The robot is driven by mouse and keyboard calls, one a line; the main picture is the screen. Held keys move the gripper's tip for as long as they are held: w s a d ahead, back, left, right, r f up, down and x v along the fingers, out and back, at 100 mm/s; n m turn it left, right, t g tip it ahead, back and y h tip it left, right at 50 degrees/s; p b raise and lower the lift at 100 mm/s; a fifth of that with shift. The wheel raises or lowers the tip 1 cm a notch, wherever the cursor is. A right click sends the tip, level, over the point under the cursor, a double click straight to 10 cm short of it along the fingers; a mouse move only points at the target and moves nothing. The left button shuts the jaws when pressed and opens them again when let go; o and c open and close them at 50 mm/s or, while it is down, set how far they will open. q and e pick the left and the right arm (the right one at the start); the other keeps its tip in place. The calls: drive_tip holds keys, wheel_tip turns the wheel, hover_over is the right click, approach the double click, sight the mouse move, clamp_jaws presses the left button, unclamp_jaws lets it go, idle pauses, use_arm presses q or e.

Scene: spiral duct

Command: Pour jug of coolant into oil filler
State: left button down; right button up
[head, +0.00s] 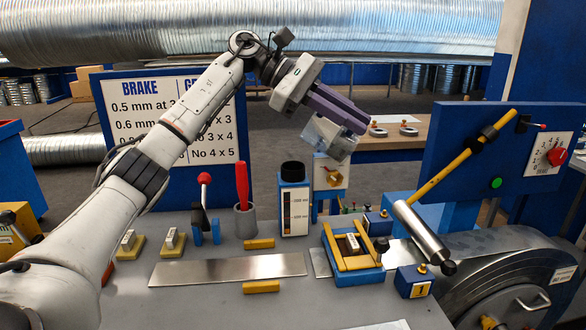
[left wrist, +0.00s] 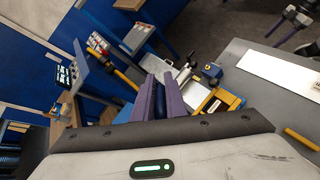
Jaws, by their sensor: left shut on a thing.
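My left gripper (head: 352,122) reaches in from the upper left, its purple fingers shut on a clear, see-through jug (head: 327,138). The jug is tilted and held above the back of the bench. Its contents and spout are hard to make out. Just below it is a pale box with a brass-coloured opening (head: 331,176), which looks like the oil filler; I cannot tell whether they touch. In the left wrist view the purple fingers (left wrist: 161,97) show close together, with a pale, unclear shape beyond them. My right gripper is not in view.
A blue, black-capped container with a scale (head: 294,205) stands left of the filler. A red-handled tool in a grey cup (head: 245,222) and a red-knobbed lever (head: 204,180) are further left. A yellow bar with a metal roller (head: 422,232) rises at the right. A metal strip (head: 225,269) lies in front.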

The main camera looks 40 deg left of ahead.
use_arm(q)
drive_tip(key=shift+s+a+t+b, duration=0.15)
drive_tip(key=shift+t+b, duration=0.15)
drive_tip(key=shift+b, duration=0.25)
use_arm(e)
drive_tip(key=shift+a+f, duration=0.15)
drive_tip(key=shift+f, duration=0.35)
use_arm(q)
drive_tip(key=shift+a+h+b, duration=0.1)
drive_tip(key=shift+h+b, duration=0.3)
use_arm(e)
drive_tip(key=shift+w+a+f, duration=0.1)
use_arm(q)
drive_tip(key=shift+s+a+t+h+b, duration=0.2)
drive_tip(key=shift+t+h+b, duration=0.1)
drive_tip(key=shift+b, duration=0.35)
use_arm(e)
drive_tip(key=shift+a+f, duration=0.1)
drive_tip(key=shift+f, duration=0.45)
use_arm(q)
drive_tip(key=shift+s+a+t+h+b, duration=0.3)
drive_tip(key=shift+a+h+b, duration=0.2)
drive_tip(key=shift+b, duration=0.6)
drive_tip(key=shift+s+a+t+h+b, duration=0.3)
drive_tip(key=shift+a+h+b, duration=0.2)
drive_tip(key=shift+b, duration=0.6)
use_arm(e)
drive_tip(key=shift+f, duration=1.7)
